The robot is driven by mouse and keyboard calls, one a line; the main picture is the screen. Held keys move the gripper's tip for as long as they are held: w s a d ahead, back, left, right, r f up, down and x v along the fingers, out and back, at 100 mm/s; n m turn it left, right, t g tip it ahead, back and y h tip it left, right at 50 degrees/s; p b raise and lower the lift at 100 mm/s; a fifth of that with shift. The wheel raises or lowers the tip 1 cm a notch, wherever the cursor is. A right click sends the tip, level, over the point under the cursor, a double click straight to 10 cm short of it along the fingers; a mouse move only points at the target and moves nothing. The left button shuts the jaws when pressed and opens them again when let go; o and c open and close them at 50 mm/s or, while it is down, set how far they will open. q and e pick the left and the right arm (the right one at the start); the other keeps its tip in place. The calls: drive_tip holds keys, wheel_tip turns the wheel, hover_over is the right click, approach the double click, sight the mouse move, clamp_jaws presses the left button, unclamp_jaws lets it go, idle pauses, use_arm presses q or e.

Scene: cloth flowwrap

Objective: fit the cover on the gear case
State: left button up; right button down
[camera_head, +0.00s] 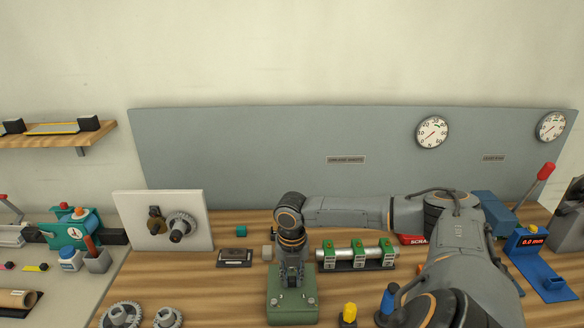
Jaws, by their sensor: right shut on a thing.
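The green box-like cover (291,309) is at the bottom centre, over the front part of the wooden bench. My right gripper (292,284) points down onto its top and is shut on it. The fingertips are small and partly merged with the cover's top, so the exact grip is unclear. I cannot tell whether the cover rests on something or is held up; anything beneath it is hidden. A pale upright plate (136,207) with a gear and shaft on it stands at the back left; I cannot tell whether it is the gear case. My left gripper is not in view.
Loose gears (121,316) lie at the front left. A silver cylinder with green clamps (357,253) lies right of the gripper. A yellow-topped item (348,313) and blue bottle (387,301) stand nearby. A dark tray (234,258) is behind left. Bare bench lies left of the cover.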

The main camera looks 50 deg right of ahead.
sight(292, 279)
idle(0.4)
drive_tip(key=c, duration=1.1)
unclamp_jaws()
drive_tip(key=shift+f, duration=0.1)
wheel_tip(292, 279, up, 12)
